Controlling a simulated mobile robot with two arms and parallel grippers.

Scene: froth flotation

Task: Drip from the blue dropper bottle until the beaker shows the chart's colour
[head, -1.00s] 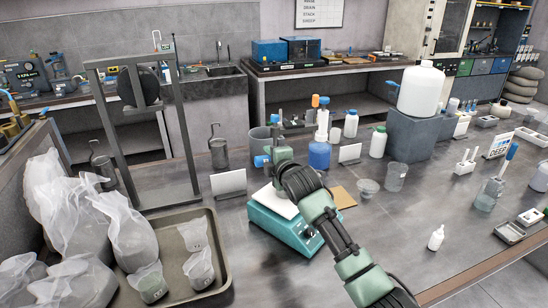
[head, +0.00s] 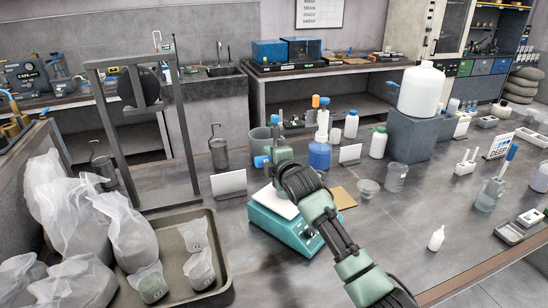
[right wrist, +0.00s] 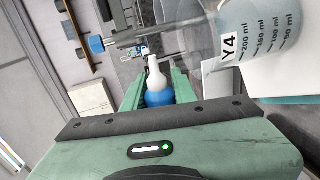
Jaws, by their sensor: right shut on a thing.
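My right gripper (right wrist: 157,88) is shut on the blue dropper bottle (right wrist: 158,98), whose white neck and tip (right wrist: 154,66) point away from the palm in the right wrist view. In the head view my right gripper (head: 281,158) is over the teal device (head: 290,226); the bottle is hard to make out there. A clear beaker (right wrist: 262,30) marked Y4, with a volume scale and pale bluish contents, is right of the bottle tip in the wrist view. In the head view my gripper hides most of it. A chart card (head: 500,144) reading DEEP stands at the right. My left gripper is out of view.
A tray (head: 222,262) with mesh bags is at the left front. A blue bottle (head: 320,155), a green-capped bottle (head: 378,144) and a clear cup (head: 395,177) stand beyond my arm.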

